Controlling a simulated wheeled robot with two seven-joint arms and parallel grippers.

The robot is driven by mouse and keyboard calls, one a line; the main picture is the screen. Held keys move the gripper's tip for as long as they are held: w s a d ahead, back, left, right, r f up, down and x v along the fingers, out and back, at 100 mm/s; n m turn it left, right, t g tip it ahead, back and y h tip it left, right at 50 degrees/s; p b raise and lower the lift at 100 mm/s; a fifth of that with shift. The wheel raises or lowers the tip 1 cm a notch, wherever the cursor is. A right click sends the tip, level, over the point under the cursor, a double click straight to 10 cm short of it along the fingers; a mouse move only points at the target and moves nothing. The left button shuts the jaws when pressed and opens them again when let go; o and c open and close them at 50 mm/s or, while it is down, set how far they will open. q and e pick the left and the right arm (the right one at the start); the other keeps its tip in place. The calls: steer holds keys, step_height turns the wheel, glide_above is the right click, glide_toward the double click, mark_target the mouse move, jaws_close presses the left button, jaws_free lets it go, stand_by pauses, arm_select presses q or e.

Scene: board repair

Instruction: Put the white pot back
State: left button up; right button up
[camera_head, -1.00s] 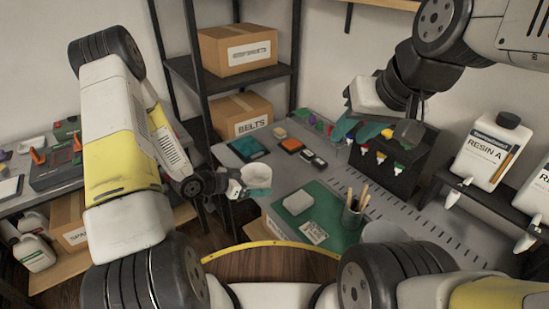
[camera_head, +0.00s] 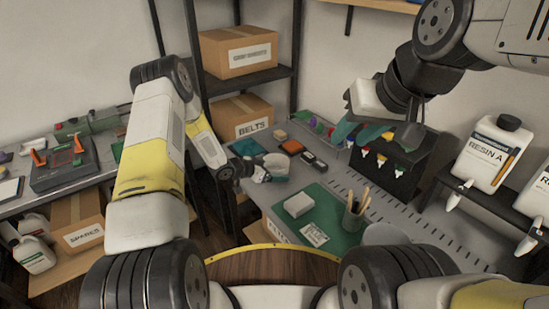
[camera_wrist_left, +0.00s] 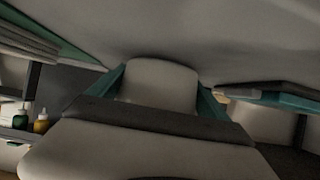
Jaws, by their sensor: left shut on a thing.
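The white pot (camera_head: 277,164) is at the end of my left arm, over the left part of the grey bench in the head view. My left gripper (camera_head: 266,172) is shut on it. In the left wrist view the pot (camera_wrist_left: 160,82) shows as a pale rounded shape between the teal fingers, partly hidden by the gripper body. My right gripper (camera_head: 377,133) is open and empty, its teal fingers apart in front of the dark bottle rack (camera_head: 398,163).
A green mat (camera_head: 318,253) on the bench holds a white block (camera_head: 298,205), a card and a pen cup (camera_head: 353,215). Small coloured items lie behind the pot. Resin jugs (camera_head: 492,150) stand on the right shelf. A side bench (camera_head: 60,193) is at the left.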

arm_select(q)
steer(key=shift+f, duration=0.25)
steer(key=o, duration=1.4)
